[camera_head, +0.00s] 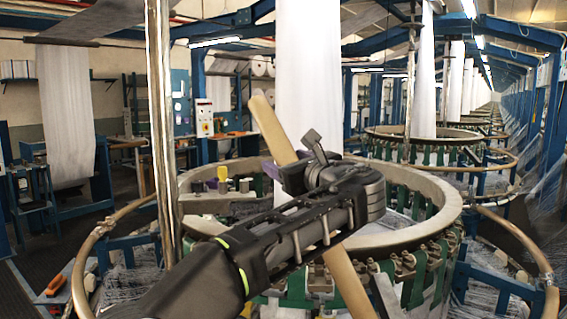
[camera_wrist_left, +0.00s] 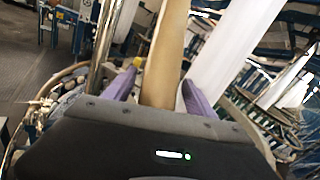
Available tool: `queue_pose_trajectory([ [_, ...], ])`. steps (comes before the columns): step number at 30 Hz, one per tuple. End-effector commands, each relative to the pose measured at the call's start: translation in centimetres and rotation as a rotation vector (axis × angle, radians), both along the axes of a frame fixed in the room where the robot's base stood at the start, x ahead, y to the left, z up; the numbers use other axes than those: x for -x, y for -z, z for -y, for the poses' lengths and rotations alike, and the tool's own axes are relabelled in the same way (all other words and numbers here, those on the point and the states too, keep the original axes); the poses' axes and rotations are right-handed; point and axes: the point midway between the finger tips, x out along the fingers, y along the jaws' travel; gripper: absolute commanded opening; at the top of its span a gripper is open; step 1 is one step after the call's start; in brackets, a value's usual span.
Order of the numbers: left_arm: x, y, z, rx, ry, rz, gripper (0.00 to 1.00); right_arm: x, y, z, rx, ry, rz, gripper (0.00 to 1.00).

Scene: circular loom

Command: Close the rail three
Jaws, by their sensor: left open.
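A long tan bar, which I take to be rail three (camera_head: 267,125), slants across the front of the near circular loom (camera_head: 447,208). Its upper end is free in the air, and its lower part shows below my left arm. My left gripper (camera_head: 277,168) is at the middle of the bar, its body covering part of it. In the left wrist view the bar (camera_wrist_left: 165,50) runs between the two purple fingers of the gripper (camera_wrist_left: 158,92), which are apart on either side of it. Whether either finger touches the bar I cannot tell. My right gripper is not in view.
A chrome post (camera_head: 160,110) stands left of the loom. A curved tan guard rail (camera_head: 88,250) rings it. White fabric (camera_head: 308,80) hangs down above its middle. More looms (camera_head: 425,138) stand behind to the right.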

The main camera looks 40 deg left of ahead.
Motion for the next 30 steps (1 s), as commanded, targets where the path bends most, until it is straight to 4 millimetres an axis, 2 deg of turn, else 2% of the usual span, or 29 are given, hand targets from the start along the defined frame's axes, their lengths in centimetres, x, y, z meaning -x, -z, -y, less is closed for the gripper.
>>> queue_pose_trajectory([
  [5, -0.01, -0.02, 0.02, 0.0, 0.0, 0.0, 0.65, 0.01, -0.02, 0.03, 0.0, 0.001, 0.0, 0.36],
  [27, -0.01, -0.02, 0.03, 0.0, 0.001, 0.0, 0.04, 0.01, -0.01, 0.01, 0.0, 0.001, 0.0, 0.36],
  [30, -0.01, -0.02, 0.04, 0.0, 0.001, 0.0, 0.0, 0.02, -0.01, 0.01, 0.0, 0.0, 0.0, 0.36],
])
